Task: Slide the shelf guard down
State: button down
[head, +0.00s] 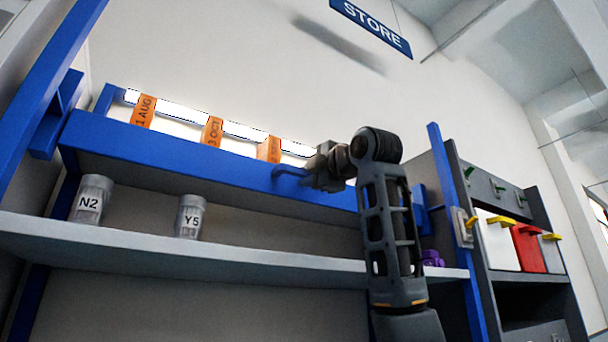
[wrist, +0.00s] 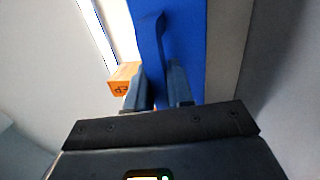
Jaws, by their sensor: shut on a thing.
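The shelf guard (head: 200,155) is a wide blue panel across the upper part of the shelf rack in the head view. A blue handle (head: 290,172) sticks out from its front. My gripper (head: 318,178) is at this handle, near the guard's middle. In the wrist view the blue guard (wrist: 190,40) runs up the picture, and its curved handle (wrist: 152,40) passes down between the two fingers of my gripper (wrist: 160,92). The fingers are shut on the handle. My arm hides part of the guard's right side.
Below, the grey shelf (head: 130,245) carries a cup marked N2 (head: 90,198), a cup marked Y5 (head: 190,217) and a purple item (head: 432,258). A dark cabinet (head: 530,276) stands right.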

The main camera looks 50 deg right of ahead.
jog(key=shift+f, duration=0.3)
jog(key=shift+r, duration=0.1)
jog(key=c, duration=1.2)
grip_release()
jog(key=shift+o, duration=0.2)
jog(key=shift+s, duration=0.1)
jog(key=b+v, duration=0.2)
jog(key=v, duration=0.5)
jog(key=shift+s, duration=0.3)
jog(key=shift+a, duration=0.1)
